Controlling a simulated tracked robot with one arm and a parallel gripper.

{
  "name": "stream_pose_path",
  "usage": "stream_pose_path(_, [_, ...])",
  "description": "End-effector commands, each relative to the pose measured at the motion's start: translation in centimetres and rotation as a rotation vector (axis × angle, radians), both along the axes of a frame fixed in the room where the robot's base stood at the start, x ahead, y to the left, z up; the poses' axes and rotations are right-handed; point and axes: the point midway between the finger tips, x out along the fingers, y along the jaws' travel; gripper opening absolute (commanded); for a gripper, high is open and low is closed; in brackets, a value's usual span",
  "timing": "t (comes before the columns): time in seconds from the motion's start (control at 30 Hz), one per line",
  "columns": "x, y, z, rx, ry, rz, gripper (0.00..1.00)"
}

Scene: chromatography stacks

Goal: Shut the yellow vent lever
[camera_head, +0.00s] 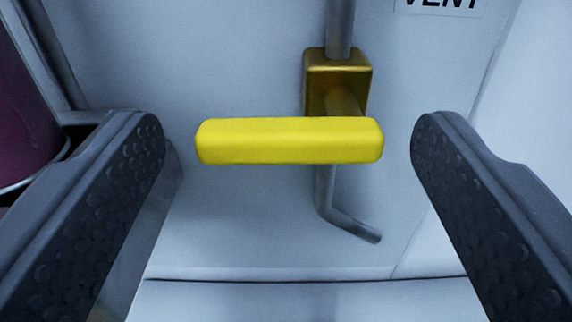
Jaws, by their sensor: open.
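The yellow vent lever (280,141) is a rounded bar lying level across the picture, on a brass valve body (325,80). A grey pipe (341,25) enters the valve from above, and a bent grey outlet (343,218) comes out below. The lever sits crosswise to this upright pipe. My gripper (287,150) is open, with one dark finger to the left of the lever and one to the right. Gaps show between both fingers and the lever ends, the right one narrower. I hold nothing.
A pale panel (240,225) stands behind the valve, with a partly cut off VENT label (440,5) at the top right. A dark purple rounded object (22,110) is at the left edge, beside the left finger. A pale ledge (300,300) runs along the bottom.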

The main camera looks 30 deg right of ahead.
Motion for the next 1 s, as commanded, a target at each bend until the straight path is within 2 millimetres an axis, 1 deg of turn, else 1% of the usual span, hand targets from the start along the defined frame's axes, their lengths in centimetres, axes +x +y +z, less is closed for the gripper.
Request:
stream_pose_path(0.03, [-0.7, 0.5, 0.1, 0.0, 0.001, 0.003, 0.74])
stream_pose_path(0.4, [-6.5, 3.8, 0.0, 0.001, 0.003, 0.005, 0.74])
stream_pose_path(0.6, [-9.1, 5.1, 0.0, 0.002, 0.002, 0.003, 0.74])
stream_pose_path(0.8, [-10.2, 5.6, -0.1, 0.002, 0.001, 0.002, 0.74])
stream_pose_path(1.0, [-10.3, 5.7, -0.1, 0.002, 0.001, 0.001, 0.74])
